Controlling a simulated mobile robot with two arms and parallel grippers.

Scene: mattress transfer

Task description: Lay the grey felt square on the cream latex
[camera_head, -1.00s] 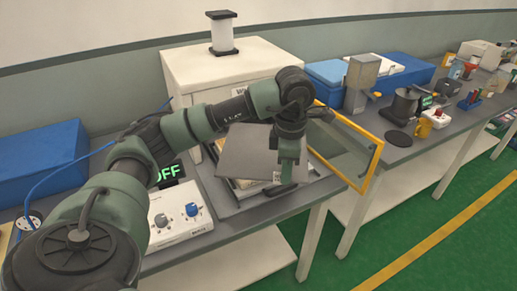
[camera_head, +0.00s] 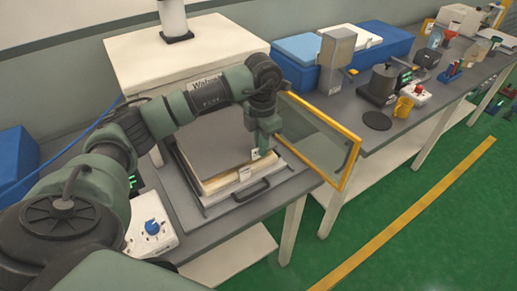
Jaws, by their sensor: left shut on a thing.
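The grey felt square (camera_head: 210,148) lies nearly flat over the cream latex (camera_head: 226,180), whose pale front edge shows below it. Their edges look roughly lined up; my arm hides the far part. My left gripper (camera_head: 261,152) points down at the felt's right front corner, shut on it by a small pale tab. Whether the felt rests fully on the latex there I cannot tell. My right gripper is not in view.
A yellow-framed glass door (camera_head: 318,140) stands open close to the right of my gripper. A white box (camera_head: 185,50) stands behind, and a control box (camera_head: 150,226) at front left.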

